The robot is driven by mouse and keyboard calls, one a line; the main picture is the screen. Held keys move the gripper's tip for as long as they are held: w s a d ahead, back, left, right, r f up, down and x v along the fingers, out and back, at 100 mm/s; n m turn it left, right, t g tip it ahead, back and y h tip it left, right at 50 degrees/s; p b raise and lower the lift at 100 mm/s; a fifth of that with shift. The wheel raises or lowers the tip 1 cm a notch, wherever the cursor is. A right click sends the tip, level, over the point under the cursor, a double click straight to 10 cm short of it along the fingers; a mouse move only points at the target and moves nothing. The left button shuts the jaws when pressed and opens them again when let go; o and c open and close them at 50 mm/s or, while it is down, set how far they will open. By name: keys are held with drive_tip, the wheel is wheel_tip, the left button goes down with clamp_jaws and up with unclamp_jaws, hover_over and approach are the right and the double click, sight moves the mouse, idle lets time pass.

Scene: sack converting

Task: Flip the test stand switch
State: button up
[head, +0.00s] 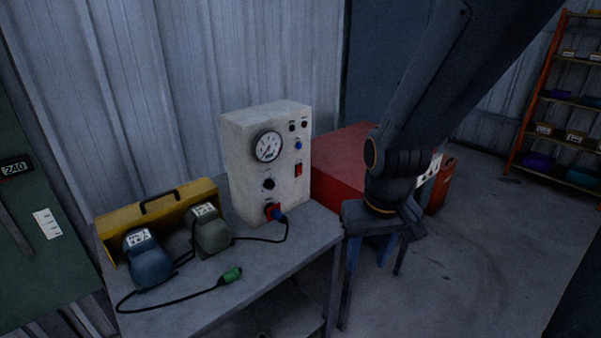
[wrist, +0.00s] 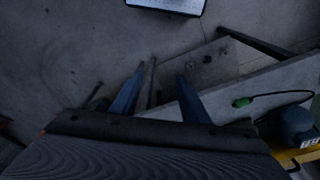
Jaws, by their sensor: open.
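The test stand (head: 245,165) is a pale upright box with a round gauge, on a grey table. A red rocker switch (head: 298,170) sits on the right of its front panel, below a blue knob or button. Whether the switch is on or off is too small to tell. My gripper (head: 368,258) is right of the test stand and lower than the switch, pointing down beside the table's right end, apart from the panel. In the wrist view my gripper (wrist: 162,78) is open and empty, its two blue fingers spread over the floor. The test stand is not in the wrist view.
The table (head: 215,300) also holds a blue device (head: 147,262), a grey-green device (head: 211,233), a yellow case (head: 160,205) and a cable with a green connector (head: 231,275). A red cabinet (head: 340,165) stands behind my arm. Open floor lies to the right.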

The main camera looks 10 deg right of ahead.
drive_tip(key=shift+w+d+f, duration=0.1)
drive_tip(key=shift+w, duration=0.15)
drive_tip(key=c, duration=0.4)
drive_tip(key=shift+t, duration=0.7)
drive_tip(key=w, duration=0.1)
drive_tip(key=w+d+f, duration=0.1)
drive_tip(key=w, duration=0.2)
drive_tip(key=shift+d+f+b, duration=0.2)
drive_tip(key=shift+b, duration=0.15)
clamp_jaws()
drive_tip(key=w+f+n+t+y+b, duration=0.3)
drive_tip(key=w+n+t+y+b, duration=0.3)
drive_tip(key=w, duration=1.7)
drive_tip(key=shift+w+f+n+t+y+b, duration=0.2)
drive_tip(key=shift+n+t+y+b, duration=0.15)
drive_tip(key=shift+t+y, duration=2.65)
drive_tip(key=shift+t+h, duration=0.6)
